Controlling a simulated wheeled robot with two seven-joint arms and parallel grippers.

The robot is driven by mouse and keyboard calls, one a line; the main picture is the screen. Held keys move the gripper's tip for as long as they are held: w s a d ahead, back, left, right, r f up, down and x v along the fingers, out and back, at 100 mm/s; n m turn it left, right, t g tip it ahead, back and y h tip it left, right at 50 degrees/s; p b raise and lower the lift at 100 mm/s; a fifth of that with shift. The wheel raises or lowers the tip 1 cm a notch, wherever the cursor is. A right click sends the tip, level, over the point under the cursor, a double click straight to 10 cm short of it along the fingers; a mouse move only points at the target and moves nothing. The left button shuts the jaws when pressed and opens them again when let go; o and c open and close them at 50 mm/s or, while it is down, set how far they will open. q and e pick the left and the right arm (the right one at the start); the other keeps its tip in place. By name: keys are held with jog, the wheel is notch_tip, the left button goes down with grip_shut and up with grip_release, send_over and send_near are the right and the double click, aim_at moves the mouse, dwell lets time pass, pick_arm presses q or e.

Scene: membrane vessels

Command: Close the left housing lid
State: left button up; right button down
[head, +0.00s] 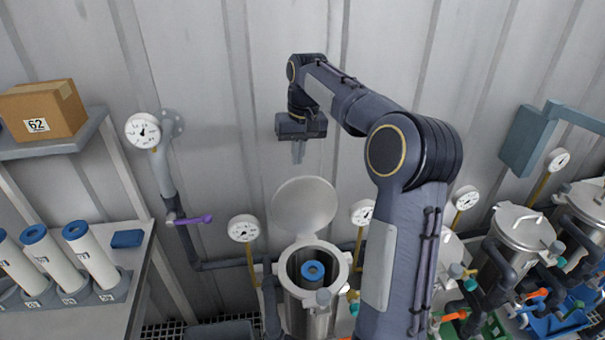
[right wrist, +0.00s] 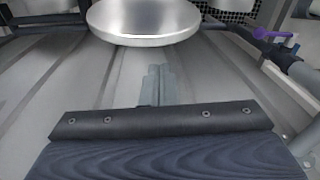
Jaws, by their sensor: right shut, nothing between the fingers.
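The left housing (head: 314,296) is an open steel vessel below the middle of the head view, with a blue-ended cartridge (head: 313,270) standing inside it. Its round lid (head: 304,203) is raised and tilted up at the back of the rim. My right gripper (head: 298,155) is above the lid, pointing down, shut and empty, apart from the lid. In the right wrist view the shut fingers (right wrist: 162,84) show in front of the corrugated wall, with the lid's metal disc (right wrist: 144,22) beyond them at the top. My left gripper is not in view.
Pressure gauges (head: 243,228) stand around the housing. A pipe with a purple-handled valve (head: 190,219) runs to the left. Closed housings (head: 522,228) stand at the right. A shelf at the left holds white cartridges (head: 90,255) and a cardboard box (head: 42,110). The wall is close behind.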

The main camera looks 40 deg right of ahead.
aim_at(303, 202)
jog(key=w+d+f+m+g, duration=0.1)
jog(key=w+d+f+g, duration=0.1)
jog(key=w+d+f, duration=0.3)
pick_arm(q)
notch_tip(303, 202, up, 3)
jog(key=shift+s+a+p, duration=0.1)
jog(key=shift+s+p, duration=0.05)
jog(key=shift+p, duration=0.95)
pick_arm(e)
jog(key=s+a+f, duration=0.2)
jog(key=s+f, duration=0.1)
jog(key=f, duration=0.5)
jog(key=shift+a, duration=0.15)
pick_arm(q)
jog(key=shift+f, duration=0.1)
